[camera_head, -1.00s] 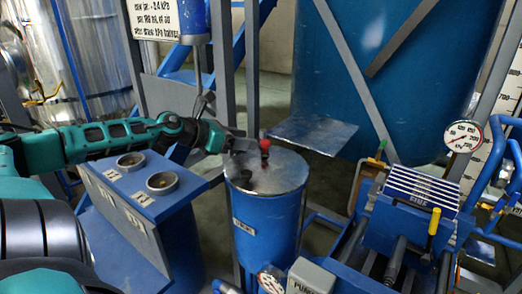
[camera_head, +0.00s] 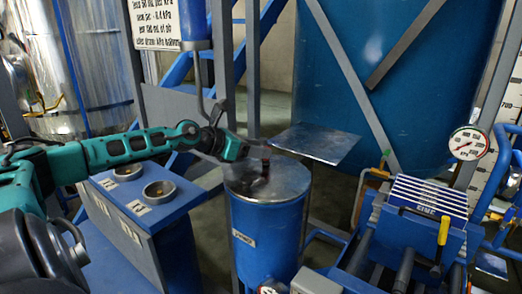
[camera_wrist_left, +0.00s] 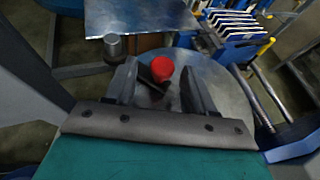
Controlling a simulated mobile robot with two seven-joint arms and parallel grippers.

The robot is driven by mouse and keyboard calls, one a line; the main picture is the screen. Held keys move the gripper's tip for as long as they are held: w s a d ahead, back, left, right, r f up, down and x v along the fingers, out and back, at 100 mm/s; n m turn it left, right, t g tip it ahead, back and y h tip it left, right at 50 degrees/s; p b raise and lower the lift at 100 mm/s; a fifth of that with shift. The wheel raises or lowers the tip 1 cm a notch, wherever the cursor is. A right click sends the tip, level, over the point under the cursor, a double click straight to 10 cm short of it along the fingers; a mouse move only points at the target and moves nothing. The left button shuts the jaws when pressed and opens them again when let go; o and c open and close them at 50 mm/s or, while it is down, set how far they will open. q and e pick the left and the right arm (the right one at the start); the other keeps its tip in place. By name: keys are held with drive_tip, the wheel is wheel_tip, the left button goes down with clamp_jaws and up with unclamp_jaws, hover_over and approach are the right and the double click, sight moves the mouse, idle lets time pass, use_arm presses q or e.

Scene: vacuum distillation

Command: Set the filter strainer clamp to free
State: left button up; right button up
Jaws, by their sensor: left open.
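The filter strainer is a blue cylinder (camera_head: 262,232) with a round metal lid (camera_head: 290,184) in the head view. A clamp handle with a red knob stands on the lid; my left gripper mostly hides it in the head view. In the left wrist view the red knob (camera_wrist_left: 162,67) sits between the fingers, on a dark lever. My left gripper (camera_head: 258,153) reaches in from the left, just above the lid. Its fingers are open on either side of the knob, with visible gaps. The wrist view also shows this gripper (camera_wrist_left: 160,80). My right gripper is not in view.
A metal plate (camera_head: 315,143) juts out behind the lid. A blue box with two round cups (camera_head: 159,193) stands left, under my arm. A plate stack (camera_head: 428,196) with a yellow-handled lever (camera_head: 443,232) and a gauge (camera_head: 468,143) are at the right.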

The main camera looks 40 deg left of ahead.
use_arm(q)
drive_tip(key=shift+x, duration=0.85)
drive_tip(key=shift+d, duration=0.2)
clamp_jaws()
